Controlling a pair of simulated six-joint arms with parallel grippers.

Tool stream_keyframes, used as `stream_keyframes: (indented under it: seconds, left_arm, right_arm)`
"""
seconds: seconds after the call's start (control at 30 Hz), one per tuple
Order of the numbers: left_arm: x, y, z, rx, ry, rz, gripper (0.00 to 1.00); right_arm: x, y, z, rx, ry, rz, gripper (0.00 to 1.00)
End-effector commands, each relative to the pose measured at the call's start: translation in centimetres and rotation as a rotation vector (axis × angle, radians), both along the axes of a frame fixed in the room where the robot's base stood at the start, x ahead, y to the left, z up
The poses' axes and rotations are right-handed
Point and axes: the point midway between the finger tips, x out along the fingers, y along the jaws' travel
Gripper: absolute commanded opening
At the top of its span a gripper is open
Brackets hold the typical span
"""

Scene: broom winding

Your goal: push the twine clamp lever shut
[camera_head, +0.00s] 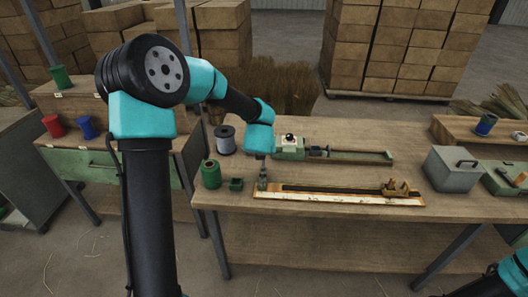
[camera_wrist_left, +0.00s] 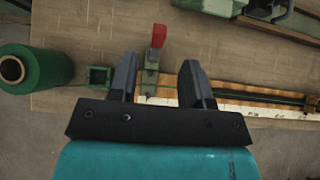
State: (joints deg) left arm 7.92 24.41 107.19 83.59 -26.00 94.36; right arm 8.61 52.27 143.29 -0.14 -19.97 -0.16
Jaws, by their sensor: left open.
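The twine clamp (camera_wrist_left: 150,78) is a green upright bracket with a red lever (camera_wrist_left: 158,36) at its top end in the left wrist view. It stands at the left end of a long wooden board with a white scale strip (camera_head: 330,200). My left gripper (camera_head: 262,178) is over this end of the board and hides most of the clamp in the head view. In the left wrist view my left gripper (camera_wrist_left: 158,62) is open, with a finger on either side of the clamp; I cannot tell whether either touches. The lever tip shows beyond the fingertips. My right gripper is out of view.
A green twine spool (camera_head: 210,174) and a small green square holder (camera_head: 236,184) stand left of the board. A grey spool (camera_head: 225,139) and a green bench device (camera_head: 292,148) are behind. A grey metal box (camera_head: 452,168) stands right. The bench front is clear.

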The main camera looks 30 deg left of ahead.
Motion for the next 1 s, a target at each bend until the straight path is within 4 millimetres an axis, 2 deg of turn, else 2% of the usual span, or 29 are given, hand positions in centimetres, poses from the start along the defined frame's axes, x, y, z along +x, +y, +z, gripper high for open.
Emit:
stream_keyframes:
  seconds: [0.53,0.7,1.0]
  left_arm:
    - [5.4,2.6,-6.1,0.0,0.001,0.001,0.45]
    - [6.2,3.0,-6.8,0.001,-0.001,0.001,0.45]
    - [6.2,3.0,-6.9,0.001,-0.001,-0.001,0.44]
  right_arm:
    - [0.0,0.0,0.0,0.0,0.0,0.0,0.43]
    - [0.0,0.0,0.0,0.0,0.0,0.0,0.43]
    - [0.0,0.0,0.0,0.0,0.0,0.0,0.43]
